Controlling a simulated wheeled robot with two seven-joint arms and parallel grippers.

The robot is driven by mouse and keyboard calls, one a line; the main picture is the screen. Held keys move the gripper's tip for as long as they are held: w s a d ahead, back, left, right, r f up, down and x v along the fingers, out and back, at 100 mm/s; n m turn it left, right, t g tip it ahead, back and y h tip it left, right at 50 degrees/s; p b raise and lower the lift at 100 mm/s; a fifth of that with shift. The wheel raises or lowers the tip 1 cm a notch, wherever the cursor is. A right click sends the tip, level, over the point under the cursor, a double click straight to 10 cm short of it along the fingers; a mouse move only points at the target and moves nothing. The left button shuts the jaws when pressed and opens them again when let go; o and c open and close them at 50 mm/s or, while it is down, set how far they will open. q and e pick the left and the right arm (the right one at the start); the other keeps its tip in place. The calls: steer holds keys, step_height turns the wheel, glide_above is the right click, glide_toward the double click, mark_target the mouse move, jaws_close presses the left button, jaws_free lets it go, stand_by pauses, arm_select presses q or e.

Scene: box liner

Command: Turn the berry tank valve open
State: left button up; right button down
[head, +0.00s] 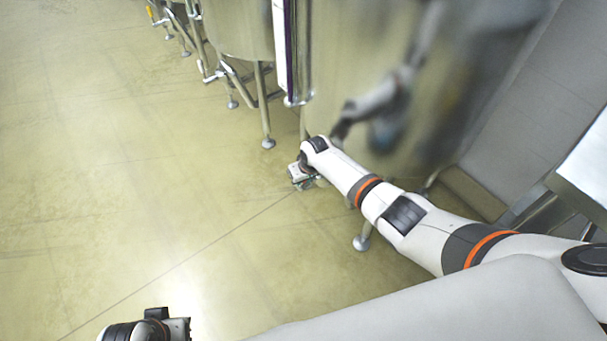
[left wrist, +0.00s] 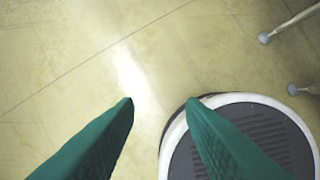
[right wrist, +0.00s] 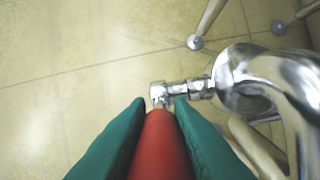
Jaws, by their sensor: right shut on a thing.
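The valve's red handle (right wrist: 160,145) lies between the two green fingers of my right gripper (right wrist: 160,101), which is shut on it. The handle's far end meets a small metal valve fitting (right wrist: 160,92), joined to a shiny curved steel pipe (right wrist: 235,70) on the right. In the head view my right gripper (head: 303,178) is low beside the large steel tank (head: 345,55); the handle is too small to make out there. My left gripper (left wrist: 160,103) is open and empty above the floor, away from the tank.
Another steel tank (head: 238,28) on thin legs stands farther back, with pipes (head: 208,70) low at its side. A narrow purple-edged panel (head: 281,45) hangs on the near tank. The tiled floor (head: 120,150) to the left is clear.

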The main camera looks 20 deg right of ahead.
steer(key=shift+w+a, duration=0.1)
steer(key=shift+w, duration=0.05)
steer(key=shift+w+a+f+g+b, duration=0.1)
steer(key=shift+w+g+b, duration=0.15)
steer(key=shift+g+b, duration=0.4)
steer(key=shift+w+a+g+h+b, duration=0.1)
steer(key=shift+w+g+h+b, duration=0.35)
steer(key=shift+b, duration=0.55)
arm_select(q)
steer(key=w+d+r+t+h+b, duration=0.1)
steer(key=w+r+t, duration=0.2)
steer(key=w, duration=0.3)
steer(key=shift+d+r+t, duration=0.25)
steer(key=shift+d+t, duration=0.15)
steer(key=shift+t, duration=0.2)
arm_select(e)
steer(key=shift+r+g, duration=0.2)
steer(key=shift+g, duration=0.3)
